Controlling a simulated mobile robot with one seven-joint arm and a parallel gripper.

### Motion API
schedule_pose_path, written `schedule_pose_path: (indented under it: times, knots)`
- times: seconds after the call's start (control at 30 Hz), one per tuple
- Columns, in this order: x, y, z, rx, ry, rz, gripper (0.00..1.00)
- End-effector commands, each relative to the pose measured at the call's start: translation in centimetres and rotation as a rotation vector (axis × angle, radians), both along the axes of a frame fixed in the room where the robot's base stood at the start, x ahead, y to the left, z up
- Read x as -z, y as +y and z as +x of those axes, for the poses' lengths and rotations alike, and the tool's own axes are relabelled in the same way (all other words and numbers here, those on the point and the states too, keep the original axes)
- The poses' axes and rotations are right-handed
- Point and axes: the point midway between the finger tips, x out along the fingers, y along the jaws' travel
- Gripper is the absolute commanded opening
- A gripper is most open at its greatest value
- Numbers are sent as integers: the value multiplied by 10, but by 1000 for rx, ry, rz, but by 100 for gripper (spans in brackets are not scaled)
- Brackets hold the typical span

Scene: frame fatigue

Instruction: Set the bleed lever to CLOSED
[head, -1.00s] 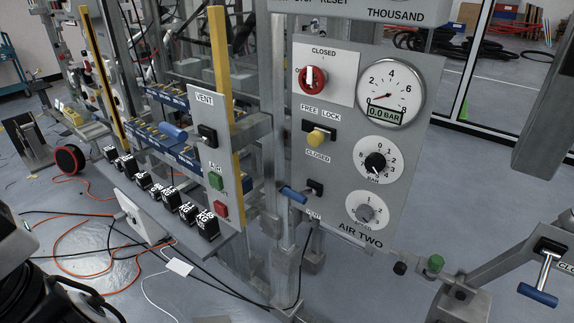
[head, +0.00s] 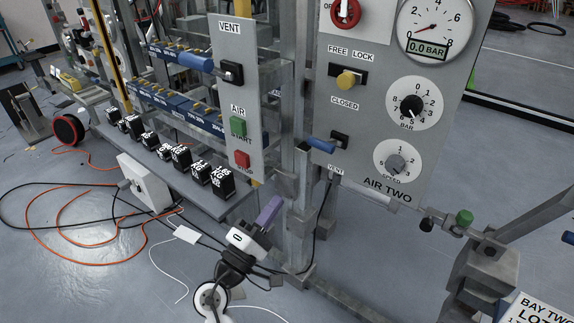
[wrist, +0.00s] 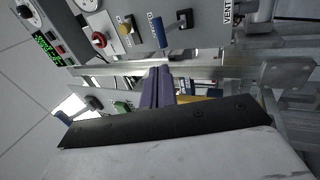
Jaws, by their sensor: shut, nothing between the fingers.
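No label reading "bleed" is legible. On the AIR TWO panel (head: 376,150), a blue-handled lever (head: 321,145) sits between a CLOSED label above and a VENT label below. Its handle points left from a black pivot. In the wrist view the same lever (wrist: 170,38) lies beyond my fingers, near a VENT label. A second blue lever (head: 195,62) is on the left panel under another VENT label, its handle also pointing left. My gripper (head: 270,210), with purple fingers, is shut and empty, below and left of the AIR TWO lever and apart from it. It also shows in the wrist view (wrist: 158,85).
The AIR TWO panel also carries a yellow knob (head: 346,79), a red knob (head: 345,12), a gauge (head: 436,28) and two dials. Metal frame posts stand between the panels. A shelf of black-and-white blocks (head: 181,156) is at left. Cables lie on the floor.

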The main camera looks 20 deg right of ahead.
Motion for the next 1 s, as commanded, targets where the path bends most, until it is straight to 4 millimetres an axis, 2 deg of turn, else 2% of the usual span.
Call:
schedule_pose_path:
  times: [0.17,0.7,1.0]
  knots:
    - [-4,-15,0,43,12,-19,0]
    - [-48,-90,60,39,11,-18,0]
    - [-54,-106,74,35,10,-17,0]
